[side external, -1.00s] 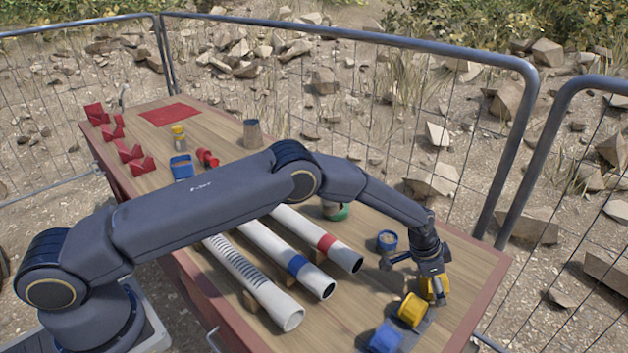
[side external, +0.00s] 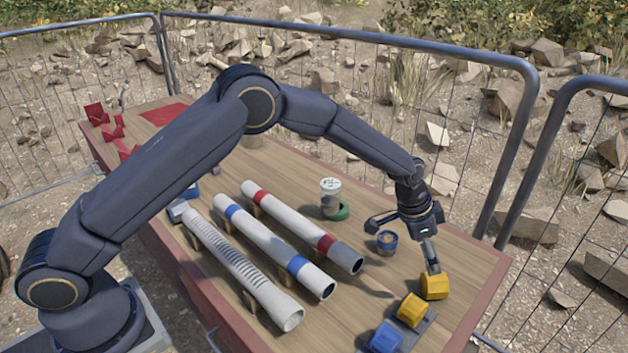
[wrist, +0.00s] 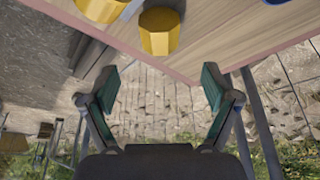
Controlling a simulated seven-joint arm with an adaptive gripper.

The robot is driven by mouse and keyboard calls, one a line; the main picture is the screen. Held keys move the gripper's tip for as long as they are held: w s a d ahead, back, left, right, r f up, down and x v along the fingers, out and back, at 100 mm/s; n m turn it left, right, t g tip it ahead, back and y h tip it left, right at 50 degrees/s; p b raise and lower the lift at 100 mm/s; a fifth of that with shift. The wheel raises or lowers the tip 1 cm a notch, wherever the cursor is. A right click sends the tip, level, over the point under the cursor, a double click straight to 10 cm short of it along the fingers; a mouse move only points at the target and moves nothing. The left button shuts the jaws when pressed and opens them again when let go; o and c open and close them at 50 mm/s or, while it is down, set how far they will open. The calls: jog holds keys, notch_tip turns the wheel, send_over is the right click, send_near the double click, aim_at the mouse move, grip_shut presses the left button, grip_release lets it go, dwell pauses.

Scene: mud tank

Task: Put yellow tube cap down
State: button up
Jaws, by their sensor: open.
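A yellow tube cap (side external: 434,287) rests on the wooden table near its right edge. It also shows in the wrist view (wrist: 160,33), on the wood just inside the table edge. A second yellow cap (side external: 412,310) sits on a grey holder (side external: 424,328) beside a blue cap (side external: 385,338). My gripper (side external: 405,240) is open and empty above the table, up from the first yellow cap. In the wrist view, its spread fingers (wrist: 160,90) have nothing between them.
A blue-rimmed cup (side external: 387,242) stands close to my left finger. White pipes with a blue band (side external: 298,263) and a red band (side external: 326,243) lie left of it. A lidded jar (side external: 330,186) and green ring (side external: 342,211) stand farther back. Metal fencing (side external: 545,130) borders the table.

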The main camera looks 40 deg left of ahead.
jog(key=s+a+r+n+t, duration=0.1)
jog(key=s+a+r, duration=0.35)
jog(key=r, duration=0.25)
jog(key=s+a+r+n+y, duration=0.1)
jog(key=s+a+r+n, duration=0.1)
jog(key=s+a+r, duration=0.4)
jog(key=s+a+r+n+t, duration=0.15)
jog(key=a+r, duration=0.25)
jog(key=r, duration=0.4)
jog(key=s+a+n+y, duration=0.1)
jog(key=s+a, duration=0.4)
jog(key=s, duration=0.6)
jog(key=s+a+r+n+y, duration=0.1)
jog(key=s+a+n, duration=0.2)
jog(key=s, duration=0.8)
jog(key=shift+s+a, duration=0.25)
jog(key=shift+a, duration=0.95)
